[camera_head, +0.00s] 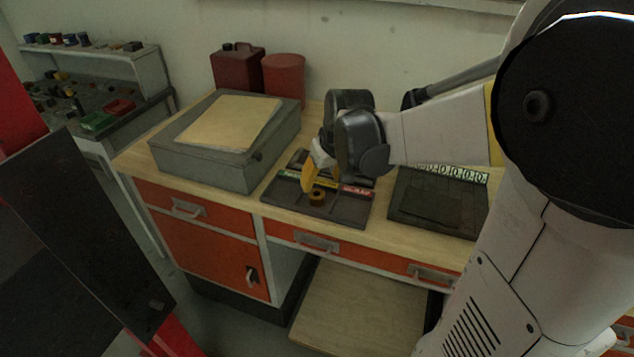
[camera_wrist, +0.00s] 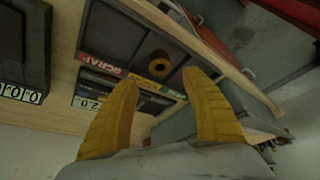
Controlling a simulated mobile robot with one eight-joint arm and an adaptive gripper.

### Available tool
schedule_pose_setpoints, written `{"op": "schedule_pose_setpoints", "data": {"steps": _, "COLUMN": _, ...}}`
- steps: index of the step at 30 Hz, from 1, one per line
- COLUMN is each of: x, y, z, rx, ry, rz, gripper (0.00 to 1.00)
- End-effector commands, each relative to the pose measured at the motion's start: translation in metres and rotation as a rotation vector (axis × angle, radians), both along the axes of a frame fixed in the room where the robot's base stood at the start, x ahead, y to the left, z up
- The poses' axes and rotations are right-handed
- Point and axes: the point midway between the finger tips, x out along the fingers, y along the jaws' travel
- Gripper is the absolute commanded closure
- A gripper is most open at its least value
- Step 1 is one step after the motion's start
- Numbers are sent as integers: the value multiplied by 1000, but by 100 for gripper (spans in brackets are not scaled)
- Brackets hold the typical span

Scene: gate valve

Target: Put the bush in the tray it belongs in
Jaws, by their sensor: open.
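The bush (camera_head: 317,197), a small brown ring, lies in the front part of a dark divided tray (camera_head: 347,215), near its middle. In the wrist view the bush (camera_wrist: 160,66) sits upright with its hole facing the camera, beyond my fingertips. Green, yellow and red label strips run across the tray behind it; the red one reads "SCRAP" (camera_wrist: 98,66). My gripper (camera_head: 308,178) is open, its yellow fingers pointing down above the tray, apart from the bush. In the wrist view my gripper (camera_wrist: 158,88) has nothing between its fingers. My wrist hides the tray's rear.
A dark tray with numbered labels (camera_head: 430,212) stands to the right on the wooden bench. A grey box with a wooden top (camera_head: 215,150) stands to the left. Red containers (camera_head: 284,76) are by the wall. A shelf with small parts (camera_head: 90,95) is far left.

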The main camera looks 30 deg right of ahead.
Motion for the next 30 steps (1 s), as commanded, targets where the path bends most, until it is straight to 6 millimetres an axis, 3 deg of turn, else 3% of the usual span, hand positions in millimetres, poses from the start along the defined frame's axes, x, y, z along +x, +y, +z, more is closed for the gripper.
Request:
{"op": "schedule_pose_setpoints", "data": {"steps": 3, "x": -8, "y": 1, "z": 21, "rx": 0, "ry": 0, "rz": 0, "gripper": 44}}
{"op": "schedule_pose_setpoints", "data": {"steps": 8, "x": -15, "y": 5, "z": 33, "rx": -1, "ry": -3, "rz": 3, "gripper": 44}}
{"op": "schedule_pose_setpoints", "data": {"steps": 11, "x": -26, "y": 24, "z": 43, "rx": -7, "ry": -19, "rz": 16, "gripper": 44}}
{"op": "schedule_pose_setpoints", "data": {"steps": 14, "x": -48, "y": 56, "z": 55, "rx": -16, "ry": -55, "rz": 37, "gripper": 44}}
{"op": "schedule_pose_setpoints", "data": {"steps": 18, "x": -89, "y": 102, "z": 66, "rx": -24, "ry": -122, "rz": 72, "gripper": 44}}
{"op": "schedule_pose_setpoints", "data": {"steps": 21, "x": -114, "y": 126, "z": 66, "rx": -23, "ry": -164, "rz": 95, "gripper": 44}}
{"op": "schedule_pose_setpoints", "data": {"steps": 25, "x": -136, "y": 144, "z": 63, "rx": -17, "ry": -206, "rz": 115, "gripper": 44}}
{"op": "schedule_pose_setpoints", "data": {"steps": 30, "x": -146, "y": 151, "z": 60, "rx": -15, "ry": -226, "rz": 124, "gripper": 44}}
